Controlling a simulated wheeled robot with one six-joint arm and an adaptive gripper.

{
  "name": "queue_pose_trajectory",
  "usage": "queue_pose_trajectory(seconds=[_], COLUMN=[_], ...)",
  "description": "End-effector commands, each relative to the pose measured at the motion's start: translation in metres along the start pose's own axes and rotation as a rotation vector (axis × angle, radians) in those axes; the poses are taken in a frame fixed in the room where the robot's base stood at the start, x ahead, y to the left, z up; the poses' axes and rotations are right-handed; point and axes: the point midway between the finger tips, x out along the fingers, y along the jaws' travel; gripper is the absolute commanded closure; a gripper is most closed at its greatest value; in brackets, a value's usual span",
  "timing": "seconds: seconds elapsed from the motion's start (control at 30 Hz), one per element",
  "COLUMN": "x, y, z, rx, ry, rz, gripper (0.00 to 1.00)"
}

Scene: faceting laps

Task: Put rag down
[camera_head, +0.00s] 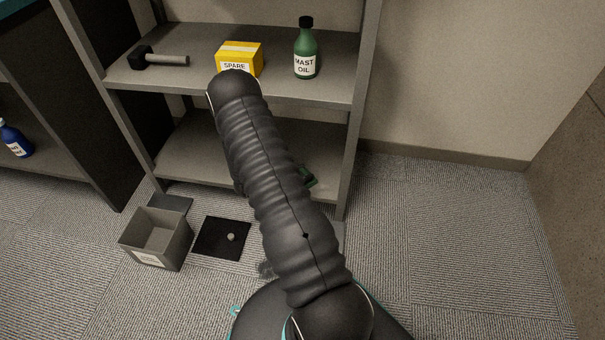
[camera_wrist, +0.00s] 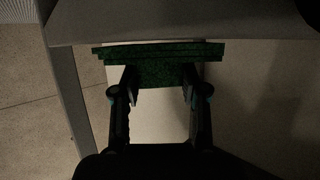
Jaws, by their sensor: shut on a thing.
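The dark green rag (camera_wrist: 160,52) is a flat folded cloth with layered edges, seen in the wrist view. My gripper (camera_wrist: 159,76) is shut on it, with one finger on each side of the lower part of the cloth. In the head view only a small green piece of the rag (camera_head: 310,178) shows beside my arm, near the lower shelf. My arm hides the rest of it and my gripper there. I cannot tell whether the rag touches the shelf.
A grey shelf unit (camera_head: 130,78) holds a hammer (camera_head: 165,60), a yellow SPARE box (camera_head: 239,50) and a green MAST OIL bottle (camera_head: 306,58). The lower shelf (camera_head: 190,160) looks bare at left. A grey bin (camera_head: 157,242) and black mat (camera_head: 210,246) lie on the floor. Carpet at right is clear.

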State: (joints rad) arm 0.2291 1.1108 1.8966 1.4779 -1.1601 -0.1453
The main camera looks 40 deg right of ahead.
Motion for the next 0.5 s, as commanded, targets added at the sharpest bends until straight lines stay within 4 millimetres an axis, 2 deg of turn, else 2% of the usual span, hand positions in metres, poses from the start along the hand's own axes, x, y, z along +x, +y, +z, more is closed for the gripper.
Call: queue_pose_trajectory(seconds=[0.17,0.2,0.3,0.5], x=[0.0013,0.0014,0.001,0.001], y=[0.0003,0.0003,0.0003,0.0004], z=[0.0033,0.0035,0.0027,0.0027], rx=[-0.001,-0.001,0.0,-0.001], ry=[0.0,0.0,0.0,0.0], rz=[0.0,0.0,0.0,0.001], gripper=[0.91,0.54,0.32,0.32])
